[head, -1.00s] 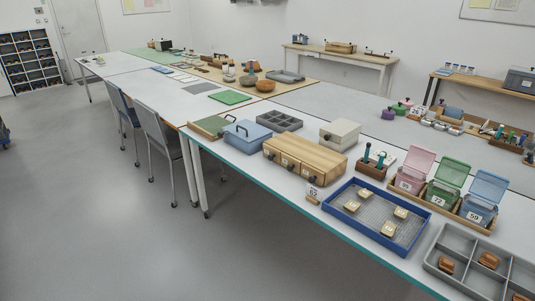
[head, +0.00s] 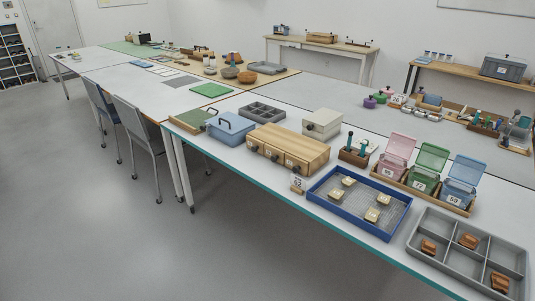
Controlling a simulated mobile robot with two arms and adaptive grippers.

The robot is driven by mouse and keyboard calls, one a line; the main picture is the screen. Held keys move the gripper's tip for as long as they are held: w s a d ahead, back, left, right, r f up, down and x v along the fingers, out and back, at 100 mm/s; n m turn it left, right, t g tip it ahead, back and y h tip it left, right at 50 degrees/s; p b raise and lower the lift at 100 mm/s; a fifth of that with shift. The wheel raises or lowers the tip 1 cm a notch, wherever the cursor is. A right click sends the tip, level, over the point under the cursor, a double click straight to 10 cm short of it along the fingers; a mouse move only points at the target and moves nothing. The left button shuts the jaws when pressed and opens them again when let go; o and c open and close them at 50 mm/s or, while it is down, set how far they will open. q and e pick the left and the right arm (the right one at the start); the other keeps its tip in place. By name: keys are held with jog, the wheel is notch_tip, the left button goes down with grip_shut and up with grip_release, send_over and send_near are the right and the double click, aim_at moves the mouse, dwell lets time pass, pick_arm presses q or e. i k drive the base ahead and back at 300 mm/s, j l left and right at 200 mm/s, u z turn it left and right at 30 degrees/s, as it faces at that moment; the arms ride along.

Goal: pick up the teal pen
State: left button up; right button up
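Two upright teal-handled items stand in a small wooden holder (head: 352,158) on the near table, behind the blue tray. One teal item (head: 367,142) is at its middle and another (head: 377,145) leans at its right. They are too small to tell whether either is a pen. More teal or green upright items (head: 485,121) stand in a wooden rack at the far right; their kind is also unclear. Neither of my grippers is in view.
On the near table are a wooden drawer box (head: 288,148), a blue tray (head: 318,192) with several pale pieces, lidded pink, green and blue boxes (head: 424,184), and a grey divided tray (head: 454,249) with brown sherds. Chairs (head: 143,140) stand at the table's left. Floor at left is clear.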

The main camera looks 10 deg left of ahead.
aim_at(363, 143)
jog(key=i+l, duration=0.3)
jog(key=l, duration=0.2)
jog(key=i+l+z, duration=0.15)
jog(key=i+l, duration=0.15)
jog(key=l, duration=0.2)
